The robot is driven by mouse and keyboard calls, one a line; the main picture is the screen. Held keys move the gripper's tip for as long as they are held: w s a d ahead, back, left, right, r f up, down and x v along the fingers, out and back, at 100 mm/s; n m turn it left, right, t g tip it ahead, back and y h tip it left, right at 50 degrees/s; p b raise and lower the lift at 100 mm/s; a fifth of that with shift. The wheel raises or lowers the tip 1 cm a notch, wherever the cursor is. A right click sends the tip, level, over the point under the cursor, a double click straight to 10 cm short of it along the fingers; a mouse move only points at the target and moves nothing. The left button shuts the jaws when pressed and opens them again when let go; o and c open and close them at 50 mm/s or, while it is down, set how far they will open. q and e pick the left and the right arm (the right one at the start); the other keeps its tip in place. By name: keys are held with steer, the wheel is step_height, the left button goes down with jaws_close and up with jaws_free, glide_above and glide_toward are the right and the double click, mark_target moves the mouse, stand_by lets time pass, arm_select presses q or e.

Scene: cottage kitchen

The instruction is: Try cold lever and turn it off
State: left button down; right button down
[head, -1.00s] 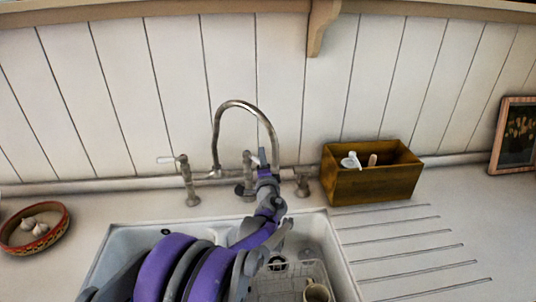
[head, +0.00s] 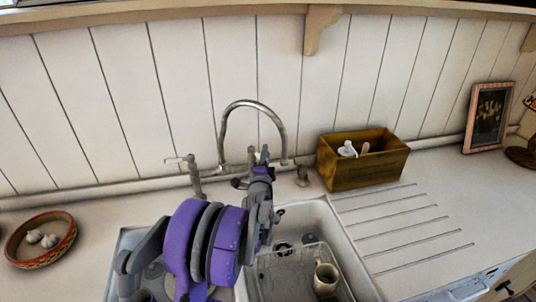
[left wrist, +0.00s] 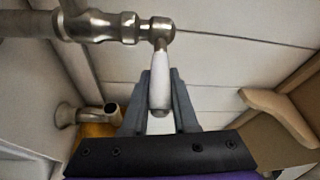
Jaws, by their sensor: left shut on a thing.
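The metal tap (head: 226,125) has a tall curved spout and stands behind the white sink (head: 330,225). Its left lever (head: 176,160) has a white handle pointing left. My left gripper (head: 264,158) is at the right side of the tap and hides the lever there in the head view. In the left wrist view, the white handle of this lever (left wrist: 160,92) lies between the two grey fingers of the left gripper (left wrist: 160,88), which is shut on it. The handle joins a metal valve body (left wrist: 110,27). My right gripper is not in view.
A wooden box (head: 340,176) with small items stands right of the tap. A cup (head: 326,278) sits in a wire rack (head: 275,275) in the sink. A bowl with garlic (head: 40,240) is at left, a framed picture (head: 488,115) at right. The ribbed drainer (head: 400,230) is clear.

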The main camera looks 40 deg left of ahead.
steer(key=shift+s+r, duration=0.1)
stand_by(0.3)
arm_select(q)
steer(key=c, duration=0.7)
jaws_free()
steer(key=b+v, duration=0.2)
steer(key=v, duration=0.8)
steer(key=shift+s+d, duration=0.25)
steer(key=shift+s, duration=0.1)
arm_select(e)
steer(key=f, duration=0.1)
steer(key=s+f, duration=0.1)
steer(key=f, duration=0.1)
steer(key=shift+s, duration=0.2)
